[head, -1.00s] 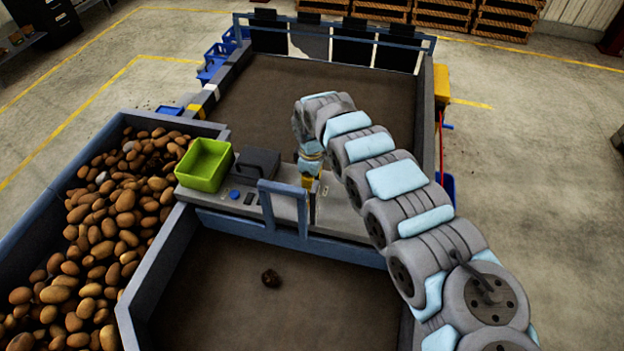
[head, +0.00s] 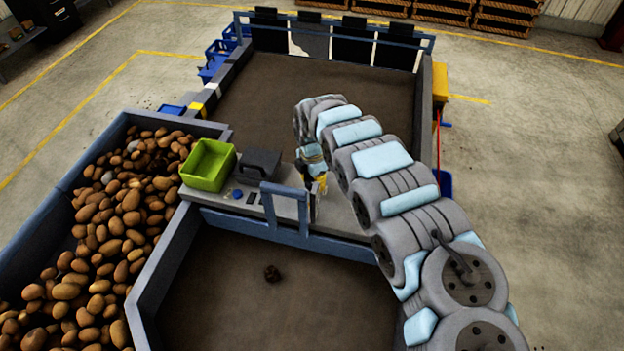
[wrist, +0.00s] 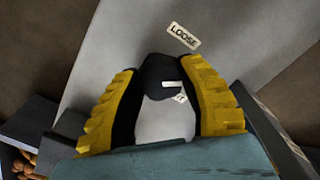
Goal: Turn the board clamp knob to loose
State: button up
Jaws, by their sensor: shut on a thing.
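The board clamp knob (wrist: 160,78) is black and sits between the yellow fingers of my gripper (wrist: 159,70) in the wrist view. My gripper is shut on it. A white mark (wrist: 172,84) on the knob lies towards the right finger, not in line with the LOOSE label (wrist: 183,35) above and to the right. A second small label (wrist: 180,98) is partly hidden beside the knob. In the head view my gripper (head: 317,186) is down at the grey board (head: 345,219); the knob is hidden there.
A blue upright frame (head: 285,188) stands close left of my gripper. A green tub (head: 208,165), a dark box (head: 258,165) and a blue button (head: 237,194) are further left on the board. The potato bin (head: 45,215) is at the far left.

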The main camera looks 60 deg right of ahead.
aim_at(312, 182)
jog(key=n+p, duration=0.1)
jog(key=n, duration=0.4)
jog(key=shift+n, duration=0.3)
jog(key=shift+f+n, duration=0.1)
jog(key=shift+n, duration=2.2)
jog(key=o, duration=1.2)
jog(key=shift+d+r, duration=0.1)
jog(key=shift+r, duration=5.95)
